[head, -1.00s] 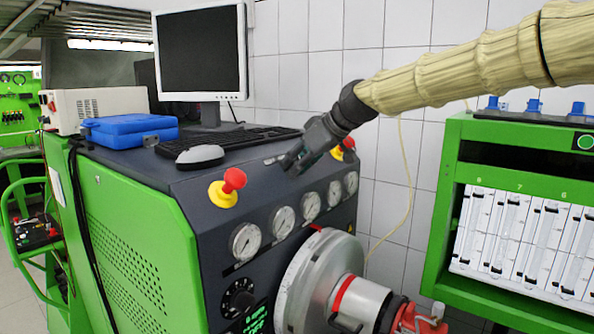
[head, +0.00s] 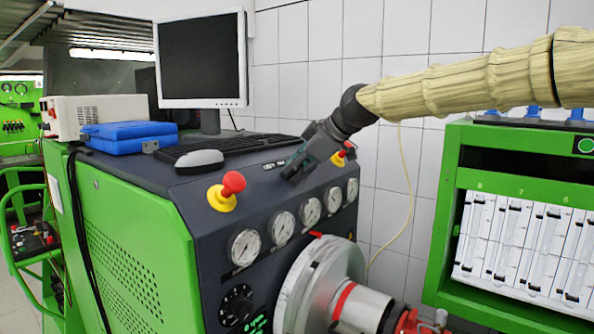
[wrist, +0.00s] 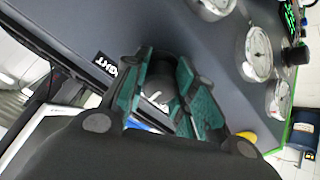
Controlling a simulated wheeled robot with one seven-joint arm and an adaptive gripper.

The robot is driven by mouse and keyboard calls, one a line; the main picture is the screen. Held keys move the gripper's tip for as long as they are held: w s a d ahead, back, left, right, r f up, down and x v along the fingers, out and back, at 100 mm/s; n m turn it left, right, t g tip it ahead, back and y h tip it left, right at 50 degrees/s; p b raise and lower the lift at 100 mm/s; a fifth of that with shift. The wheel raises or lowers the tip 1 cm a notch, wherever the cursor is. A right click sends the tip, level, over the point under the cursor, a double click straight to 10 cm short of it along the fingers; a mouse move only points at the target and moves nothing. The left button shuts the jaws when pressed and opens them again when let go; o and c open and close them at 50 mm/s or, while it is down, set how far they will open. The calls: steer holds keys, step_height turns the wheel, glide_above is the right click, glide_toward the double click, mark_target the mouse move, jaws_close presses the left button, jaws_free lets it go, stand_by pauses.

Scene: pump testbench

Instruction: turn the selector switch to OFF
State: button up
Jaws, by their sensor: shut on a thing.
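My gripper (head: 295,172) reaches down from the right to the sloping top of the dark test bench panel, between the two red-and-yellow buttons. In the wrist view its teal-padded fingers (wrist: 160,85) are on both sides of a dark round knob (wrist: 158,96) with a white mark, which looks like the selector switch, and they are shut on it. The knob is hidden behind the fingers in the head view. A label ending in "GHT" (wrist: 105,69) lies beside the fingers. I cannot read the switch's position.
A red-and-yellow button (head: 226,190) is left of my gripper, another (head: 344,154) close on its right. A row of gauges (head: 283,225) runs below. The monitor (head: 200,55), keyboard (head: 235,145) and mouse (head: 199,161) stand behind. A green cabinet (head: 450,200) is at right.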

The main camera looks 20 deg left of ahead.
steer(key=shift+w+d+r, duration=0.1)
steer(key=shift+w+r, duration=0.05)
steer(key=shift+r, duration=0.45)
steer(key=o, duration=0.9)
steer(key=shift+o, duration=0.8)
steer(key=shift+s+d+f, duration=0.1)
steer(key=shift+s, duration=0.1)
steer(key=shift+f, duration=0.2)
steer(key=v, duration=1.2)
